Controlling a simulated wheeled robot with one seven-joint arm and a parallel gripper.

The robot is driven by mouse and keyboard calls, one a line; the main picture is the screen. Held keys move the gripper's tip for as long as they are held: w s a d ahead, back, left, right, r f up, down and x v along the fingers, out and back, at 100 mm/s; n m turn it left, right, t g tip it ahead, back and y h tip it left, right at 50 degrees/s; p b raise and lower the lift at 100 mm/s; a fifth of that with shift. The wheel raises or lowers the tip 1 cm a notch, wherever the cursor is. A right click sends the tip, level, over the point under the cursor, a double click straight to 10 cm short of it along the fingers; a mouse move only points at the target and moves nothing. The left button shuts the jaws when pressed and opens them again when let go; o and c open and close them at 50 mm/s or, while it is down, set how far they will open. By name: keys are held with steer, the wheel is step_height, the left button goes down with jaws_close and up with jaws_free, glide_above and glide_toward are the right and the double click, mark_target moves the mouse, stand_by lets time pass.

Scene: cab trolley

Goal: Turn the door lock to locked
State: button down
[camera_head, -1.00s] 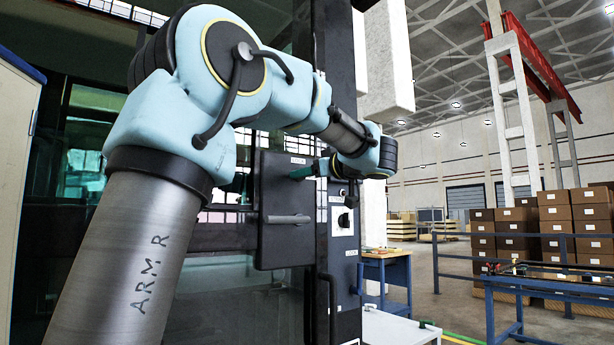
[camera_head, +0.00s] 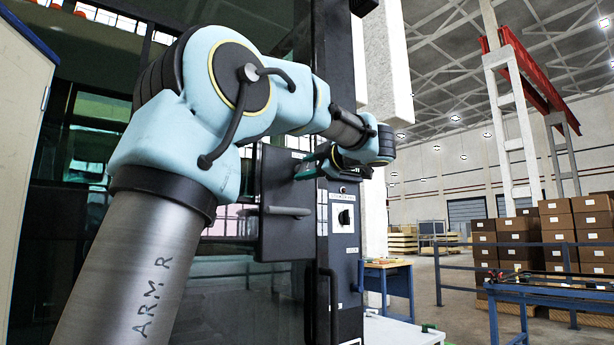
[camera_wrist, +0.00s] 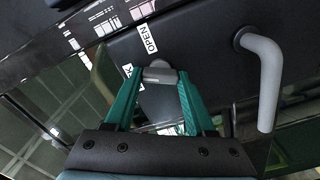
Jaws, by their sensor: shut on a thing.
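The lock is a small grey knob (camera_wrist: 158,73) on the dark door plate (camera_head: 285,190). My gripper (camera_wrist: 157,77) has its teal fingers on either side of the knob and is shut on it. A white OPEN label (camera_wrist: 147,38) is beside the knob in the wrist view. A second white label (camera_wrist: 128,71) is partly hidden by the left finger. In the head view my gripper (camera_head: 304,170) reaches the plate from the right, and its fingers hide the knob. I cannot tell the exact angle of the knob.
A grey door handle (camera_head: 285,211) sticks out below the lock; it shows at the right of the wrist view (camera_wrist: 264,80). A control panel with a black rotary switch (camera_head: 345,217) is right of the plate. A blue workbench (camera_head: 388,265) stands farther back.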

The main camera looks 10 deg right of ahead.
steer(key=n+b, duration=0.3)
steer(key=n, duration=0.2)
steer(key=shift+f, duration=0.15)
steer(key=shift+n, duration=0.3)
stand_by(0.3)
steer(key=shift+c, duration=1.2)
jaws_free()
steer(key=b+v, duration=0.1)
steer(key=v, duration=0.9)
steer(key=shift+s+b, duration=0.3)
steer(key=shift+s, duration=0.05)
steer(key=shift+d, duration=0.15)
